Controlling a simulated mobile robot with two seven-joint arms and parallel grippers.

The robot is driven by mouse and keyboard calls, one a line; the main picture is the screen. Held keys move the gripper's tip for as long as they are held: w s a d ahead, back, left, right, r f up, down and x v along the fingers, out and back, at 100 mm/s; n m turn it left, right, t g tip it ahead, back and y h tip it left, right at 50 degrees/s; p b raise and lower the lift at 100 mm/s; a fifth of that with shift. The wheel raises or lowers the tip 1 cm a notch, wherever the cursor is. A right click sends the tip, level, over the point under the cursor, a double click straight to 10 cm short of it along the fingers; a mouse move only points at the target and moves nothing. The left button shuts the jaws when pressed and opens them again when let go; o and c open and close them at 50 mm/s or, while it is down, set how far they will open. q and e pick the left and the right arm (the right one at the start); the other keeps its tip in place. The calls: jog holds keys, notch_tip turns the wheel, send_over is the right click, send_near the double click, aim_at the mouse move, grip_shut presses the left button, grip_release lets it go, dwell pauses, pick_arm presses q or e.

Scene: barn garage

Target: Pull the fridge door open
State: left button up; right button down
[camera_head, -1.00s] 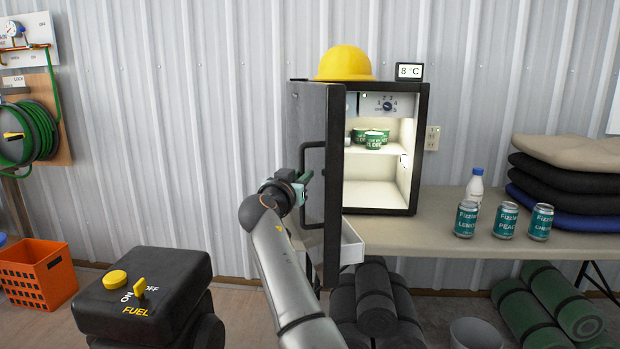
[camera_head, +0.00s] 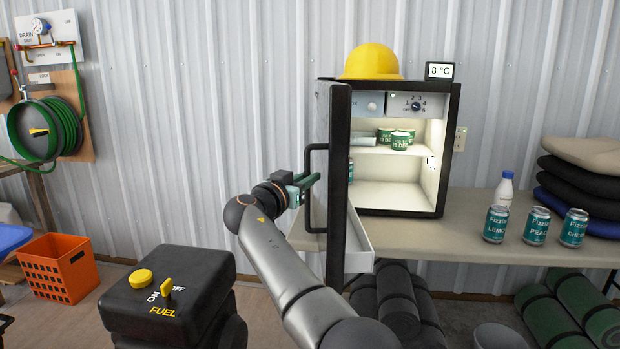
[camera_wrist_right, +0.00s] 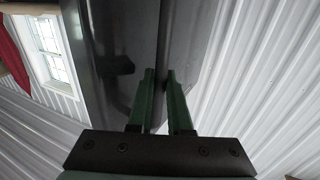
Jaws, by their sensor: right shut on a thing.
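The small black fridge (camera_head: 452,150) stands on the table with its lit white inside showing. Its door (camera_head: 341,190) is wide open, swung out to the left and seen nearly edge-on, with a white door bin (camera_head: 358,240) low on its inner side. The dark bar handle (camera_head: 308,215) is on the door's left face. My right gripper (camera_head: 312,182) is at the handle's upper part, its green fingers shut on the bar. In the right wrist view the fingers (camera_wrist_right: 161,95) close around the dark handle bar (camera_wrist_right: 168,45), beside the door's dark face (camera_wrist_right: 120,60). My left gripper is not in view.
A yellow hard hat (camera_head: 371,63) and a temperature display (camera_head: 440,71) sit on the fridge. Green tins (camera_head: 401,140) stand inside. Several cans and a bottle (camera_head: 504,190) are on the table (camera_head: 420,238). A black fuel unit (camera_head: 170,300) stands front left, near an orange crate (camera_head: 58,268).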

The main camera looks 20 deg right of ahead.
dwell(0.3)
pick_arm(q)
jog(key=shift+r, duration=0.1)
pick_arm(e)
jog(key=c, duration=0.8)
grip_release()
jog(key=shift+c, duration=0.2)
jog(key=shift+s, duration=0.1)
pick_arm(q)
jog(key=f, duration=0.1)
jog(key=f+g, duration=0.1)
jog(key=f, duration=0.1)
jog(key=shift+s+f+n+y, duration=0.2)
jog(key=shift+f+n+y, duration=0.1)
pick_arm(e)
jog(key=v, duration=1.2)
jog(key=shift+s+a, duration=0.1)
